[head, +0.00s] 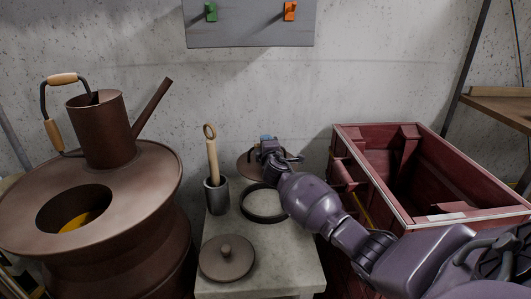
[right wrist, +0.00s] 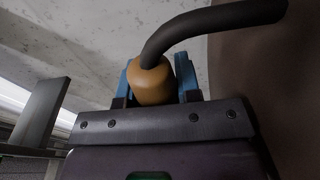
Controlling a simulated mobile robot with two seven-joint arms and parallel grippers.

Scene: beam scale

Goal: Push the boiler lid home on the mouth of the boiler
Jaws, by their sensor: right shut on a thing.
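The boiler (head: 140,190) is a large brown drum at the left of the head view. Its round mouth (head: 48,212) is open, with yellow inside. My right gripper (head: 268,143) is above the back of the small table, well right of the boiler. In the right wrist view its blue fingers (right wrist: 163,85) are shut on a wooden grip (right wrist: 152,82) on a bent black rod. A brown disc (head: 246,166), which looks like the boiler lid, is just below that gripper, partly hidden by my arm; a brown surface fills the wrist view's right side. My left gripper is not in view.
A brown can (head: 105,130) with a spout and wooden grips stands on the boiler top behind the mouth. The small table (head: 265,268) holds a knobbed disc (head: 227,262), a black ring (head: 264,218) and a dark cup (head: 217,197). A red crate (head: 348,180) stands right.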

